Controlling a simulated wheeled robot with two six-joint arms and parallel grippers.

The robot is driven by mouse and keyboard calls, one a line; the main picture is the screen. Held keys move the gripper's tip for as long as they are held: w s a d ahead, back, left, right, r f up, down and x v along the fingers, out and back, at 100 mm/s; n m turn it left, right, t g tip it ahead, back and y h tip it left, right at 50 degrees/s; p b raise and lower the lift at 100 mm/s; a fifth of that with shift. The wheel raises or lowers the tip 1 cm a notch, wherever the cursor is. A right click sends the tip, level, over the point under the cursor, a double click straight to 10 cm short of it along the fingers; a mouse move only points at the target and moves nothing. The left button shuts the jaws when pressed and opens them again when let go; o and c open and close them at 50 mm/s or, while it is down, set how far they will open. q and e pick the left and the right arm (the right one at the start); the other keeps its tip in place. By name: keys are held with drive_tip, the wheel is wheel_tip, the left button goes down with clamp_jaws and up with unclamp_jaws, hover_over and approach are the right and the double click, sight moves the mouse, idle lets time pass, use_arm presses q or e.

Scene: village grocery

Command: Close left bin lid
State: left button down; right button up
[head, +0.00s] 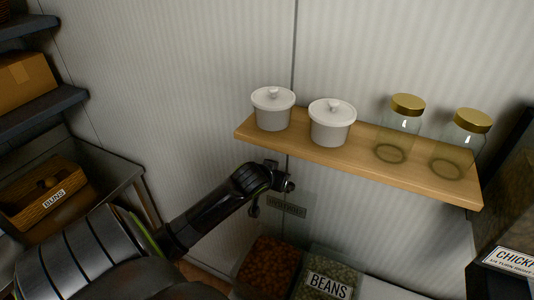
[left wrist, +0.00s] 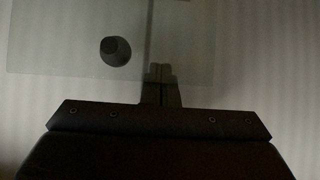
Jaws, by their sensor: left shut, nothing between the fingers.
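The left bin (head: 268,262) stands at the bottom of the head view, filled with orange-brown goods. Beside it on the right is a bin of pale green goods with a BEANS label (head: 328,287). In the left wrist view a clear panel (left wrist: 55,45), apparently the raised lid, stands across the upper part with a dark round knob (left wrist: 115,51). My left gripper (head: 286,183) is above the left bin, near the wall. Its shut, empty fingers (left wrist: 160,73) overlap the panel's lower edge to the right of the knob; I cannot tell whether they touch.
A wooden shelf (head: 360,160) juts from the wall above my gripper, holding two white lidded pots (head: 273,110) and two gold-lidded jars (head: 398,130). A BUNS crate (head: 45,200) is at left. A CHICK-labelled box (head: 510,262) stands at right.

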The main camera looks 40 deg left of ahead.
use_arm(q)
drive_tip(key=s+d, duration=0.2)
drive_tip(key=s, duration=0.4)
drive_tip(key=shift+s+p, duration=0.2)
drive_tip(key=shift+p, duration=0.25)
